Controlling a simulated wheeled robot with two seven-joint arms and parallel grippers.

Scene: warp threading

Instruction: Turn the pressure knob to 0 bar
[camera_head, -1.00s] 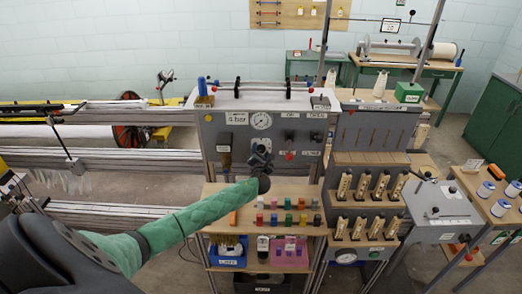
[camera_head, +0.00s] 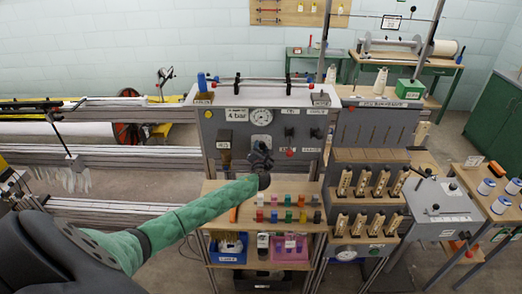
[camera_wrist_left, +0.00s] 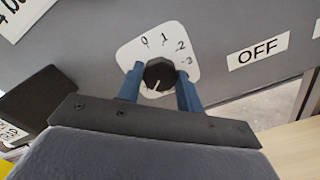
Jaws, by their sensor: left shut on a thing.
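The pressure knob (camera_wrist_left: 159,74) is a round black knob with a white pointer line, on a white plate (camera_wrist_left: 134,54) marked 0, 1, 2 and 3. In the left wrist view the line points down and slightly left, away from the numbers. My left gripper (camera_wrist_left: 160,88) has its blue fingers on either side of the knob and is shut on it. In the head view my left gripper (camera_head: 261,152) is at the grey panel (camera_head: 213,128), below a round gauge (camera_head: 262,117), and hides the knob. My right gripper is out of view.
An OFF label (camera_wrist_left: 258,51) is right of the knob. A red-tipped switch (camera_head: 290,151) sits right of my gripper in the head view. Below is a wooden shelf (camera_head: 222,212) with several coloured blocks.

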